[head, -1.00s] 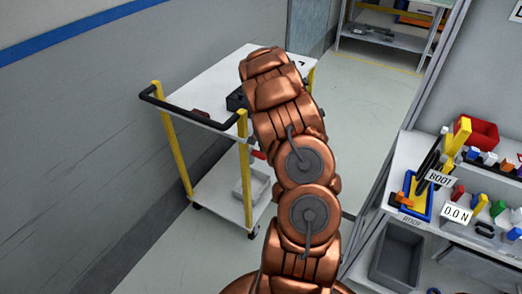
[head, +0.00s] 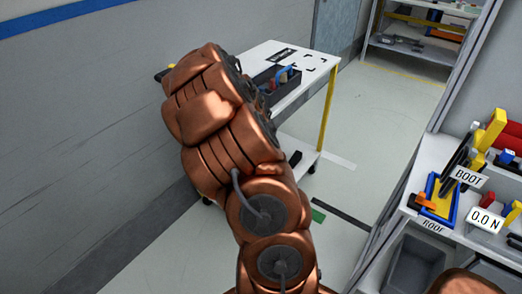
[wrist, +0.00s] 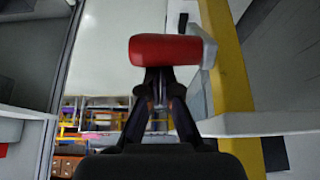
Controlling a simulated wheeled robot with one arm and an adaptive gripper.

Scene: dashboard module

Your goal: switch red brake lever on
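The red brake lever (wrist: 165,50) shows in the wrist view as a rounded red block beside a grey bracket (wrist: 206,45) on a yellow post (wrist: 228,60). My gripper (wrist: 160,78) points at it, its fingertips close together just below the lever's lower edge in the picture. The fingers look shut with the lever in front of their tips, not between them; I cannot tell whether they touch it. In the head view my arm hides the lever and the gripper.
The white trolley (head: 318,66) carries a dark tray (head: 264,82) with tools. A grey wall (head: 70,150) runs along the left. A workbench with a blue-rimmed bin (head: 430,209) is at the right. Open floor (head: 370,150) lies between trolley and bench.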

